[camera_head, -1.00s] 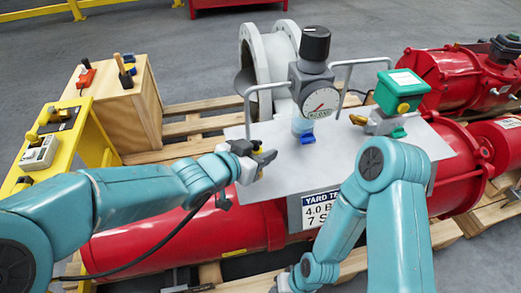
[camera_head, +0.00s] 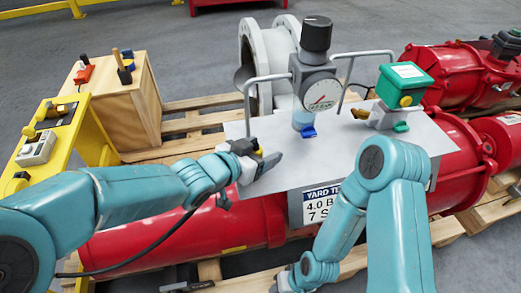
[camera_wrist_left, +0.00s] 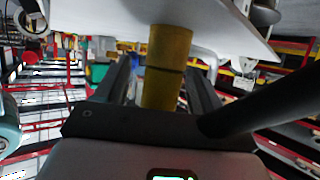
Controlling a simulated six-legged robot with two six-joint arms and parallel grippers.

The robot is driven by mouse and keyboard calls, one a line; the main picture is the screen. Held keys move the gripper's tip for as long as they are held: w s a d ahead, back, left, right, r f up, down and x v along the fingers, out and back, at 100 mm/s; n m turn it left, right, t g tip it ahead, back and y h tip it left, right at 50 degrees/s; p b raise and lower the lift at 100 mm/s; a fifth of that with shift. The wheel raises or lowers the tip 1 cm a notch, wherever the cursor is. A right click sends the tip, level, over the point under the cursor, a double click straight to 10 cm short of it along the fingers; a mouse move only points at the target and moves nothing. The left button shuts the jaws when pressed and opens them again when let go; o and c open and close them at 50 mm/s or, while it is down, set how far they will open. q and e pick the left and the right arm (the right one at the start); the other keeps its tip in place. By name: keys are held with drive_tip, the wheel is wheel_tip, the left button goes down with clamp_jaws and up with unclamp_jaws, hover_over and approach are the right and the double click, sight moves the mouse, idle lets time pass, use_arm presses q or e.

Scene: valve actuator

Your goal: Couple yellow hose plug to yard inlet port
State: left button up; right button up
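My left gripper (camera_head: 262,162) is at the left end of the grey plate in the head view. In the left wrist view it is shut on a yellow cylinder, the hose plug (camera_wrist_left: 166,65), between its two dark fingers. The plug's far end points toward the pale plate edge; whether it touches anything there I cannot tell. A black hose (camera_head: 150,255) hangs from the gripper toward the lower left. The inlet port cannot be made out clearly. A brass-yellow fitting (camera_head: 360,114) sits left of the green box.
The grey plate (camera_head: 425,140) carries a gauge with a black knob (camera_head: 316,33), metal handles and a green box (camera_head: 406,83). Red cylinders (camera_head: 180,235) lie below and right on wooden pallets. A yellow stand (camera_head: 85,125) and wooden crate (camera_head: 125,110) stand left.

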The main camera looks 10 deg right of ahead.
use_arm(q)
drive_tip(key=p+v, duration=0.5)
drive_tip(key=v, duration=1.1)
drive_tip(key=shift+s, duration=0.15)
drive_tip(key=shift+a, duration=0.1)
